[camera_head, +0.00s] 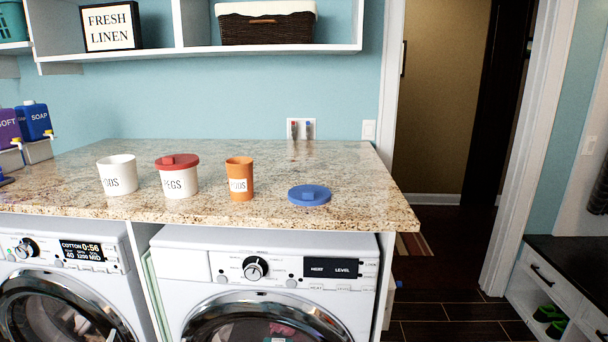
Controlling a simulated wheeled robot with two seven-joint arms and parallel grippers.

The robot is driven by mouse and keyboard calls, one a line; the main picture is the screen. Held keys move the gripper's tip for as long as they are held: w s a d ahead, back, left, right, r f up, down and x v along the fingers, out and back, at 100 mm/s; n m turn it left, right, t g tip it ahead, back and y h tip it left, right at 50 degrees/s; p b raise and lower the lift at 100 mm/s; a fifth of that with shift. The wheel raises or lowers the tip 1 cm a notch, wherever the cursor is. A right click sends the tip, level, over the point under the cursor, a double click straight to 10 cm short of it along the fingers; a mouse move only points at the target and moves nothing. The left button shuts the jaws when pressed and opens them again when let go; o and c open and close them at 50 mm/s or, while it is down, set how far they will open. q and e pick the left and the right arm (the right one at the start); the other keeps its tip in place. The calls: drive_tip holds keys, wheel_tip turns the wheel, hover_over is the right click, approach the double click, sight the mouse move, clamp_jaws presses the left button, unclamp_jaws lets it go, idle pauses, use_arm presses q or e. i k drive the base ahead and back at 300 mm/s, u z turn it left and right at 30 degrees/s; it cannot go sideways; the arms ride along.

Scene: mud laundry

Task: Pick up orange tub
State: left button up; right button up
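The orange tub (240,180) stands upright on the granite counter, with a white label on its front. It has no lid on it. A white tub with a red lid (177,176) stands to its left, and a white tub without a lid (118,175) stands further left. A blue lid (309,195) lies on the counter to the right of the orange tub, apart from it. Neither of my grippers shows in the head view.
The granite counter (360,205) has free room behind the tubs and at the right end. Soap dispensers (34,121) stand at the left. A wall shelf (290,50) hangs above. Two washing machines (265,270) stand under the counter. An open doorway (440,110) is at the right.

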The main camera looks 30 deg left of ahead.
sight(239, 170)
drive_tip(key=u, duration=0.25)
drive_tip(key=i, duration=0.95)
drive_tip(key=u, duration=0.6)
